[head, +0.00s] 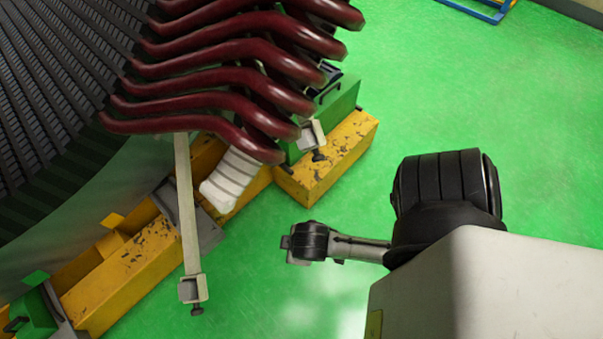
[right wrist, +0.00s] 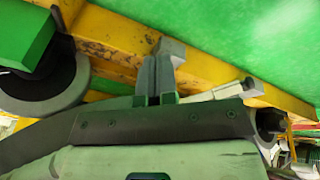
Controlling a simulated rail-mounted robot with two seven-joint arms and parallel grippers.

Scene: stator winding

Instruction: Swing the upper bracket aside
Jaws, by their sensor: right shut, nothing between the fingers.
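A long pale bracket bar (head: 187,220) runs from under the dark red coil ends down the picture in the head view. A small clamp block (head: 193,290) is at its lower end. In the right wrist view, a pale bar with a block on its end (right wrist: 216,97) shows beyond the gripper body; it looks like a bracket. My right gripper (right wrist: 155,62) is shut and empty, with a grey block (right wrist: 173,49) just beyond its tips; contact cannot be told. In the head view my right arm ends to the right of the bar, clear of it. My left gripper is not in view.
The stator (head: 60,90) with dark red coil ends (head: 205,85) fills the upper left. Scuffed yellow supports (head: 130,275) and a green block (head: 335,105) stand below and beside it. A white ribbed piece (head: 232,178) lies under the coils. Green floor (head: 480,110) is clear at right.

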